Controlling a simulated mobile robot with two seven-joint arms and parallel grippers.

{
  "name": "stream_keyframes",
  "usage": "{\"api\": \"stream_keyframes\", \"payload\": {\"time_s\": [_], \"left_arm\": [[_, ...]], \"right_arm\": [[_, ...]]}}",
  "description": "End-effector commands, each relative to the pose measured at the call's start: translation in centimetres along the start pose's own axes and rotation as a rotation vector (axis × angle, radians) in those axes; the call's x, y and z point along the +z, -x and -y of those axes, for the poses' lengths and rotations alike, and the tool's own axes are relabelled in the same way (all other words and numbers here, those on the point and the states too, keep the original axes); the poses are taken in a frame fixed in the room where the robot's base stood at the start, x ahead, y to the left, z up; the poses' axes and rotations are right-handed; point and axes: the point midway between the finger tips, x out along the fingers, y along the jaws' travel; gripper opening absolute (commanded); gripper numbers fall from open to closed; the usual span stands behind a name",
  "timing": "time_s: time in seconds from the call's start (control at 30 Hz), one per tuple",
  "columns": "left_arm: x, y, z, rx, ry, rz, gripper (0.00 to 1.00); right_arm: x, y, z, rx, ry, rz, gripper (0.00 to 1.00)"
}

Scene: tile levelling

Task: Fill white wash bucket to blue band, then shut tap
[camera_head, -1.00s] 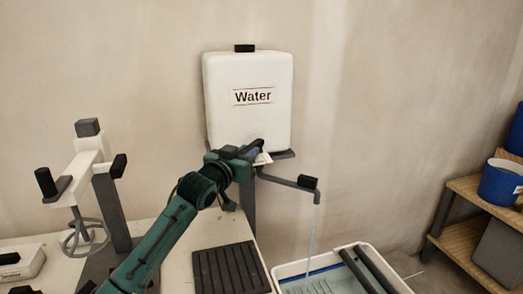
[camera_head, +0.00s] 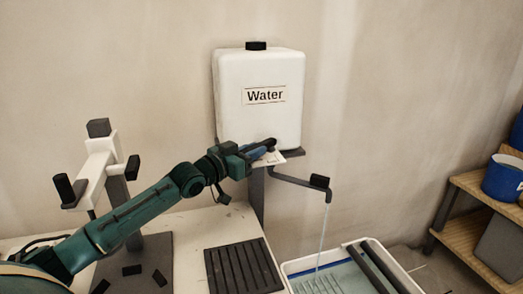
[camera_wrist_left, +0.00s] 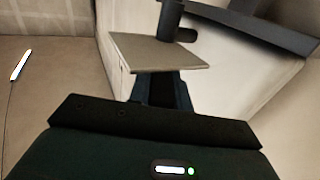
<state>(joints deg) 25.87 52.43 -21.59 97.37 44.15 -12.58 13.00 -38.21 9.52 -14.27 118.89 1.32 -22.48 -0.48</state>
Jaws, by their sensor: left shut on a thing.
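The white water tank (camera_head: 262,118) stands on a stand against the wall. My left gripper (camera_head: 268,147) is at the tank's lower front, shut on the tap handle, a pale flat plate (camera_head: 272,159); the plate also shows in the left wrist view (camera_wrist_left: 158,52). A dark spout pipe (camera_head: 290,181) runs right from under the tank. A thin water stream (camera_head: 323,235) falls from its end into the white wash bucket (camera_head: 377,243), cut off by the picture's bottom edge. Bluish water shows inside. The level against the blue band cannot be told. My right gripper is out of view.
A dark ribbed mat (camera_head: 242,268) lies on the pale bench left of the bucket. A mixer stand (camera_head: 100,165) stands further left. Dark bars (camera_head: 372,264) lie across the bucket. A wooden shelf (camera_head: 468,232) with a blue bucket (camera_head: 503,178) is at the right.

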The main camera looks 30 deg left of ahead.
Motion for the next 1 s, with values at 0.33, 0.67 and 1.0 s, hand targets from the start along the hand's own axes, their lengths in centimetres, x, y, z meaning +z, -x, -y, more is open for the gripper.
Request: {"api": "stream_keyframes", "payload": {"time_s": [0.33, 0.67, 1.0], "left_arm": [[0.02, 0.15, 0.16, 0.003, 0.000, 0.000, 0.00], [0.03, 0.14, 0.16, 0.003, 0.000, 0.000, 0.38], [0.00, 0.13, 0.14, 0.003, 0.000, 0.000, 0.42]], "right_arm": [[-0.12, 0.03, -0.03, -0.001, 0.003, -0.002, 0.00], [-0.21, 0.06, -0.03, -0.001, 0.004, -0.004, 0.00], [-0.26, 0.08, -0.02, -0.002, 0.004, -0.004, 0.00]]}}
